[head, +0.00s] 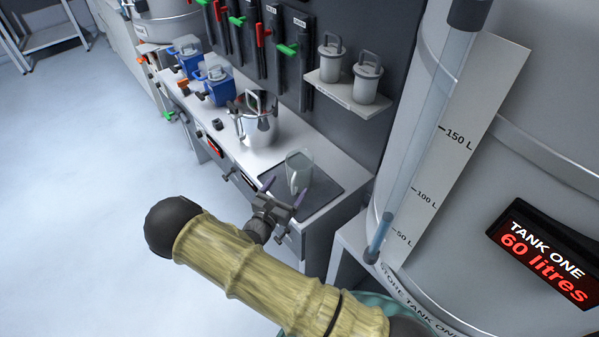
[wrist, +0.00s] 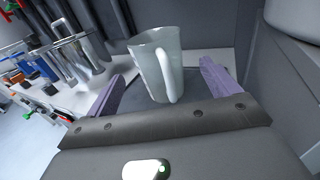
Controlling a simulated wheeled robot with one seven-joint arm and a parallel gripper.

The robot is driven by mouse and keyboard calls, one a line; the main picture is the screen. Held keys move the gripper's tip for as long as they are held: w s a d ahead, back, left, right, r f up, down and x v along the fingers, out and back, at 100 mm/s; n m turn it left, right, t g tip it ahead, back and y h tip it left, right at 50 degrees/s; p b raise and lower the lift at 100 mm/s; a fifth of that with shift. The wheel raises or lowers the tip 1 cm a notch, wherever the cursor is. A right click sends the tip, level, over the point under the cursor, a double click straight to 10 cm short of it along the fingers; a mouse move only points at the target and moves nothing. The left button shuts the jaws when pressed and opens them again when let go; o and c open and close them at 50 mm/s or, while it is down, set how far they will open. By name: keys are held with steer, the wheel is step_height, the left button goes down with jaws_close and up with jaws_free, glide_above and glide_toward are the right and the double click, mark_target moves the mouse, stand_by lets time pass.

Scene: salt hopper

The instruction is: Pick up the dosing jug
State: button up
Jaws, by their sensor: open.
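The dosing jug (head: 299,170) is a clear, greyish jug with a pale handle. It stands upright on a dark mat (head: 325,192) at the near end of the bench. In the wrist view the jug (wrist: 152,62) is ahead of my gripper, with its handle turned towards me. My gripper (head: 285,194) is open and empty, just in front of the jug. In the wrist view its two purple fingers (wrist: 162,88) spread to the left and right of the jug. I cannot tell whether the fingertips reach beside it.
A steel pot (head: 258,125) and blue devices (head: 216,86) stand farther along the bench. A shelf (head: 347,94) with two lidded canisters (head: 367,78) hangs above. A large tank (head: 545,150) reading 60 litres stands to the right. The floor (head: 90,180) at left is clear.

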mark_target(298, 177)
steer(key=x, duration=0.2)
steer(key=p+x, duration=0.1)
steer(key=x, duration=0.1)
steer(key=shift+w, duration=0.5)
steer(key=shift+a, duration=0.1)
steer(key=shift+c, duration=0.2)
jaws_close()
